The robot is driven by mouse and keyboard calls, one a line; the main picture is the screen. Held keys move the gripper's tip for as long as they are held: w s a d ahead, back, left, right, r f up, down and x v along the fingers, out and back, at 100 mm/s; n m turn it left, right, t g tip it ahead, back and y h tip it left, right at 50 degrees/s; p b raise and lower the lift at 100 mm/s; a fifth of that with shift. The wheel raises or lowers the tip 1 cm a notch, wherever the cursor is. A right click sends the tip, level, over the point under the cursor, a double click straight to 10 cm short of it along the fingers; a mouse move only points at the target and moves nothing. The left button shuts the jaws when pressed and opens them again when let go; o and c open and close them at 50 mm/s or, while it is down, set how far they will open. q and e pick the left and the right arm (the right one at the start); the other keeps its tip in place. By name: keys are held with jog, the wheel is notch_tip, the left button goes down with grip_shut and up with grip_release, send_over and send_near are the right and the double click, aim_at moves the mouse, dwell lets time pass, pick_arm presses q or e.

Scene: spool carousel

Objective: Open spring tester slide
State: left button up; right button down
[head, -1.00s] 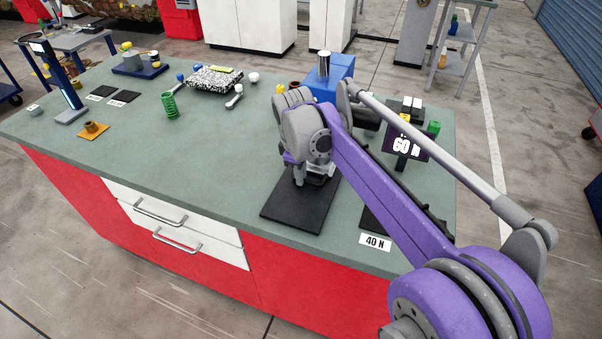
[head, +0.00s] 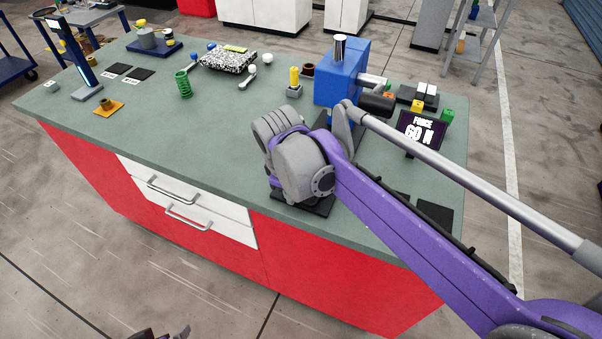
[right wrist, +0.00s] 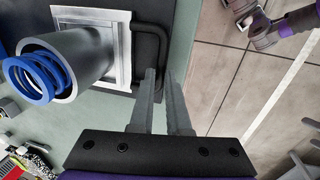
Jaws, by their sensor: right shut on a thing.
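The blue spring tester (head: 341,75) stands at the bench's far right side, a silver cylinder on top. In the right wrist view, a grey tube (right wrist: 85,55) with a blue spring (right wrist: 35,77) at its mouth stands on a silver square plate (right wrist: 119,60). A black bar handle (right wrist: 152,27) loops out beside the plate. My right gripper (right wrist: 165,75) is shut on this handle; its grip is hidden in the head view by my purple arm. Part of my left gripper (head: 168,333) shows at the bottom edge of the head view; its jaw state is unclear.
The force display (head: 420,132) reads 60 N. A green spring (head: 184,84), a speckled block (head: 228,61) and white-knobbed pieces stand on the bench. The bench's front middle is free.

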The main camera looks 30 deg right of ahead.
jog(key=shift+s+a, duration=0.1)
jog(key=shift+a, duration=0.1)
jog(key=c, duration=0.9)
grip_release()
jog(key=r, duration=0.3)
jog(key=s+a+r, duration=0.1)
jog(key=r, duration=0.3)
jog(key=r+p, duration=0.1)
jog(key=r, duration=0.2)
jog(key=shift+s+a+r, duration=0.15)
jog(key=shift+a+r, duration=0.05)
jog(key=shift+r, duration=0.15)
jog(key=s+f+m+t+p, duration=0.1)
jog(key=s+f+m, duration=0.1)
jog(key=s+f, duration=0.2)
jog(key=s+d+f+m+t+y+p, duration=0.1)
jog(key=s+f+m+p, duration=0.1)
jog(key=s+f+m, duration=0.1)
jog(key=s+f+m+t+p, duration=0.2)
jog(key=s+f+m, duration=0.1)
jog(key=s+f, duration=0.2)
jog(key=shift+s+d+f, duration=0.2)
jog(key=shift+s+f, duration=0.05)
jog(key=shift+f, duration=0.45)
